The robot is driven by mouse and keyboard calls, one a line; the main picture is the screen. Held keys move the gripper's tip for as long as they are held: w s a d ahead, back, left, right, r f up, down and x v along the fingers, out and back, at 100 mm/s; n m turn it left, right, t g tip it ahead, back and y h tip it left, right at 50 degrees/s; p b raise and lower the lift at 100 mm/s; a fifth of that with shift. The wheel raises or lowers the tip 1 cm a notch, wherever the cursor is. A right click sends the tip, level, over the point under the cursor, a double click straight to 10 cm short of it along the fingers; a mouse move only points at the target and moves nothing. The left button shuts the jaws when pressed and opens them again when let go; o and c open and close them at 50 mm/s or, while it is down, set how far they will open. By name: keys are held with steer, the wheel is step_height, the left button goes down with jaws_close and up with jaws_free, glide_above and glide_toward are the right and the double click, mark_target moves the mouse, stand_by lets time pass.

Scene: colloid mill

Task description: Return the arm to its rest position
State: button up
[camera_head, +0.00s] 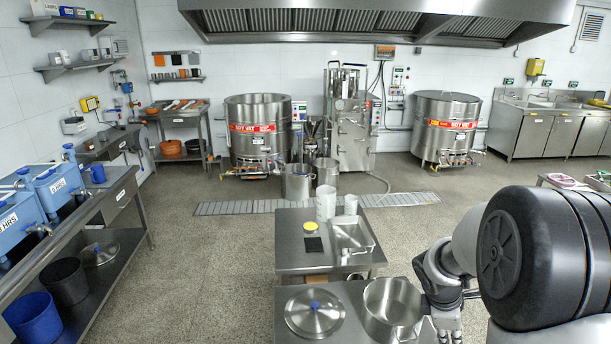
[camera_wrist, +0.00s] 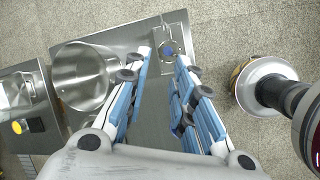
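My gripper (camera_wrist: 165,85) is open in the wrist view, its two blue-and-grey fingers spread apart with nothing between them. It is over the near steel table (camera_wrist: 118,42), beside an open steel pot (camera_wrist: 82,76) on its left. In the head view my gripper (camera_head: 446,325) is at the lower right, close to the right side of the pot (camera_head: 393,309). Whether it touches the pot cannot be told. My arm reaches in from the right edge.
A steel lid (camera_head: 314,311) with a blue knob lies left of the pot. Behind stands a second table (camera_head: 300,263) with a white jug (camera_head: 326,204), a yellow-topped item (camera_head: 310,227) and a tray (camera_head: 352,235). Hot vats stand at the back. Open floor (camera_head: 220,270) lies left.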

steer(key=s+a+r+m+t+y+b, duration=0.2)
steer(key=s+a+r+m+y+b, duration=0.1)
steer(key=s+a+r+m, duration=0.9)
steer(key=s+a+m, duration=0.1)
steer(key=s+a, duration=0.2)
steer(key=s, duration=0.3)
steer(key=s+a+t+y, duration=0.1)
steer(key=s+a, duration=0.3)
steer(key=s, duration=0.1)
steer(key=shift+s+r+m+y+b, duration=0.2)
steer(key=shift+s+m+y+b, duration=0.1)
steer(key=shift+s+m+b, duration=0.1)
steer(key=shift+a, duration=0.1)
